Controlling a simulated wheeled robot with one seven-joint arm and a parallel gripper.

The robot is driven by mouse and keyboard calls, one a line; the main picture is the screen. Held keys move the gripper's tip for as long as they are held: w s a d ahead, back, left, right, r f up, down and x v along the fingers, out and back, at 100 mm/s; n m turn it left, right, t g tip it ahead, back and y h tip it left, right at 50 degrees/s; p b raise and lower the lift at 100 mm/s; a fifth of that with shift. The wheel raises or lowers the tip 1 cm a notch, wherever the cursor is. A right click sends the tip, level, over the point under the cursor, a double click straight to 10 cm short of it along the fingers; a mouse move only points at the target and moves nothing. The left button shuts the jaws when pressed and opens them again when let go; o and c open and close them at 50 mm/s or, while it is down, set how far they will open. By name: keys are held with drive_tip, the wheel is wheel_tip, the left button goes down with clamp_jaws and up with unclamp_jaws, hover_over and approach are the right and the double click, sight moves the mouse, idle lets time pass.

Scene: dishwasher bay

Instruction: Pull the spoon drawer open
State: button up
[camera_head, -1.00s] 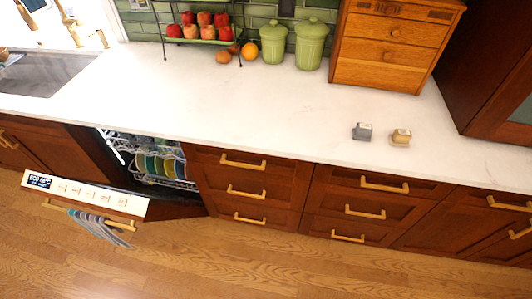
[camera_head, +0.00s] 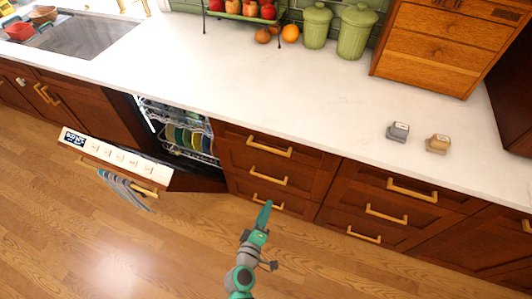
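Two stacks of brown wooden drawers with brass bar handles stand under the counter, all shut. The left stack's top drawer handle (camera_head: 269,147), middle handle (camera_head: 267,175) and bottom handle (camera_head: 268,202) are beside the dishwasher. The right stack has a top handle (camera_head: 411,190), middle handle (camera_head: 386,213) and bottom handle (camera_head: 363,235). No label shows which is the spoon drawer. My gripper (camera_head: 264,214), green and slim from above, is in front of the left stack and overlaps its bottom drawer in the picture. Whether its fingers are apart is too small to tell.
The dishwasher door (camera_head: 112,158) hangs open at the left, with a towel (camera_head: 125,188) on its handle and plates (camera_head: 188,138) inside. A grey block (camera_head: 398,131) and a tan block (camera_head: 438,144) sit on the white counter (camera_head: 270,85). The wooden floor (camera_head: 160,255) is clear.

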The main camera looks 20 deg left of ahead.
sight(268, 150)
drive_tip(key=w+a+r+n+t+h, duration=0.1)
drive_tip(key=w+a+r+n+t, duration=0.2)
drive_tip(key=w+a+r, duration=0.5)
drive_tip(key=w, duration=0.4)
drive_tip(key=w+d, duration=0.1)
drive_tip(key=w, duration=0.2)
drive_tip(key=w+f, duration=0.1)
drive_tip(key=w, duration=0.3)
drive_tip(key=shift+w+d, duration=0.3)
drive_tip(key=shift+d, duration=0.05)
clamp_jaws()
